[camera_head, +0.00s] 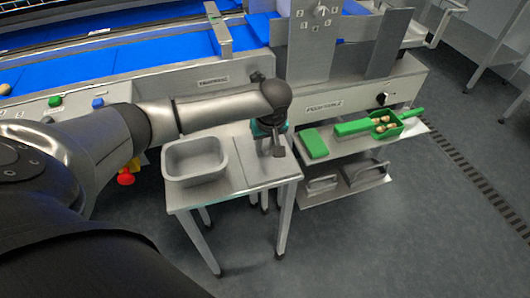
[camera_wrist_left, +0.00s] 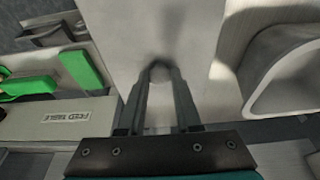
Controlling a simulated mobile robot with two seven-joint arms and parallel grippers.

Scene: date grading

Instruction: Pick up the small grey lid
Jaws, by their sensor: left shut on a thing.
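The small grey lid (camera_head: 258,178) is a flat, pale grey plate at the right half of the small metal table. My left gripper (camera_head: 277,153) points down over it from above. In the left wrist view the lid (camera_wrist_left: 115,40) spreads out beneath the two dark fingers (camera_wrist_left: 160,70), which are close together at their tips. The gripper is shut on the lid, at a part hidden between the fingertips. I cannot tell whether the lid is clear of the table. My right gripper is not in view.
An open grey tub (camera_head: 196,160) stands on the table (camera_head: 210,198), left of the lid. Right of it, a shelf holds a green block (camera_head: 315,143) and a green scoop (camera_head: 405,119) with several dates. The blue conveyor (camera_head: 150,48) runs behind.

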